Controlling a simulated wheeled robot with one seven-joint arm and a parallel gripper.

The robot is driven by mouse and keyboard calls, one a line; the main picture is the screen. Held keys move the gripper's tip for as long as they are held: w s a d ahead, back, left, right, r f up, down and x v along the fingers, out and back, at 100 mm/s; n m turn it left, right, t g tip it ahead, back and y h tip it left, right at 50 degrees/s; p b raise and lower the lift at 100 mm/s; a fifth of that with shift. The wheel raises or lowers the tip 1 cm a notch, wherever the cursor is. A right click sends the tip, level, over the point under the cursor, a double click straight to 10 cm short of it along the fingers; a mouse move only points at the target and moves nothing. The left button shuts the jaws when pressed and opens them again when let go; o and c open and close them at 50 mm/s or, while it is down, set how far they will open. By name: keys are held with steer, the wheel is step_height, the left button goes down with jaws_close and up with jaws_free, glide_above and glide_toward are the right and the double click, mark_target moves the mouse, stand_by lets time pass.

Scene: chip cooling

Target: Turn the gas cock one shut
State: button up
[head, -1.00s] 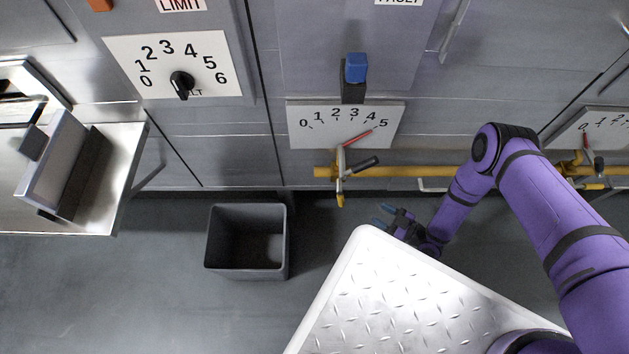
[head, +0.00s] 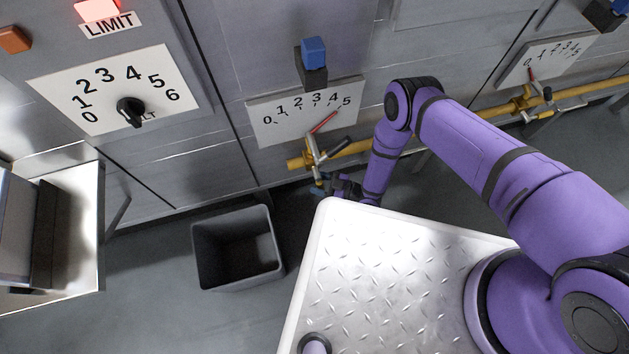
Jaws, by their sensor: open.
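A yellow gas cock (head: 315,155) with a dark-ended lever (head: 337,147) sits on the yellow pipe, below a gauge (head: 305,112) whose red needle points between 4 and 5. The lever slants up to the right. A second cock (head: 523,103) sits at the right below another gauge (head: 545,60), with its needle near 0. No number shows on either cock. My gripper (head: 322,187) has blue fingertips and is open, just below the first cock. My wrist partly hides it, and I cannot tell whether it touches the cock.
A grey bin (head: 238,249) stands on the floor at lower left. A dial (head: 130,110) with a black knob is on the left panel, under a lit red lamp (head: 95,10) marked LIMIT. A metal shelf (head: 75,262) juts out at far left.

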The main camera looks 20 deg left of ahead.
steer(key=shift+a, duration=0.75)
steer(key=shift+c, duration=0.5)
jaws_close()
